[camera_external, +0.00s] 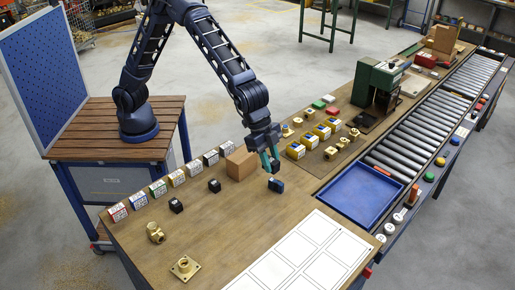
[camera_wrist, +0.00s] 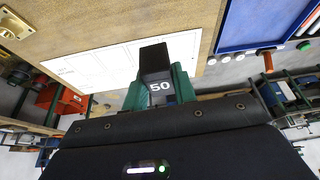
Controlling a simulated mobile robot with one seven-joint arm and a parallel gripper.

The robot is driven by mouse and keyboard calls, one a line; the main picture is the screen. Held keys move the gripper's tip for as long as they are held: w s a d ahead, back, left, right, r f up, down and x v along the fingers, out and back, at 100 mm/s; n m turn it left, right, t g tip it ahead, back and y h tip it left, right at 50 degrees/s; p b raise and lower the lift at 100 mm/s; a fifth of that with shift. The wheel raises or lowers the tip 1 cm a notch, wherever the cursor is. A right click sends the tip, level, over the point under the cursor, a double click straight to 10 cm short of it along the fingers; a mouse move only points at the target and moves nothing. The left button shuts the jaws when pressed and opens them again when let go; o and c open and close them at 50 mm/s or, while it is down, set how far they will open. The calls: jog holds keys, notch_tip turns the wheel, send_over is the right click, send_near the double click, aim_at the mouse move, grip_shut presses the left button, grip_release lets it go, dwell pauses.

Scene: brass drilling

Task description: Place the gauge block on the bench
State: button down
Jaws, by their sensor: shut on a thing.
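My gripper (camera_external: 269,160) is above the bench (camera_external: 225,222), near its middle, with its teal fingers pointing down. In the wrist view my gripper (camera_wrist: 160,88) is shut on a dark gauge block (camera_wrist: 158,62) marked "50", one finger on each side. In the external view a small dark blue shape (camera_external: 276,185) shows just below the fingertips. I cannot tell there whether the held block touches the bench. Two other small dark blocks (camera_external: 176,205) (camera_external: 214,186) stand on the bench to the left.
A cardboard box (camera_external: 240,163) stands close left of my gripper, beside a row of labelled boxes (camera_external: 159,188). A white sheet with outlined panels (camera_external: 300,255) lies in front. A blue tray (camera_external: 361,193) is to the right. Brass parts (camera_external: 185,268) lie front left; bare bench lies between.

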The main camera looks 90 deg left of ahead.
jog(key=s+a+f+n, duration=0.1)
jog(key=a+f, duration=0.2)
jog(key=a, duration=1.1)
jog(key=s+a+f+n+t+y, duration=0.1)
jog(key=s+a+f+n, duration=0.1)
jog(key=a, duration=1.2)
jog(key=s+a+f+n, duration=0.1)
jog(key=a+f, duration=0.2)
jog(key=a, duration=1)
notch_tip(320, 180, down, 20)
jog(key=shift+a+r, duration=0.15)
jog(key=c, duration=1.1)
grip_release()
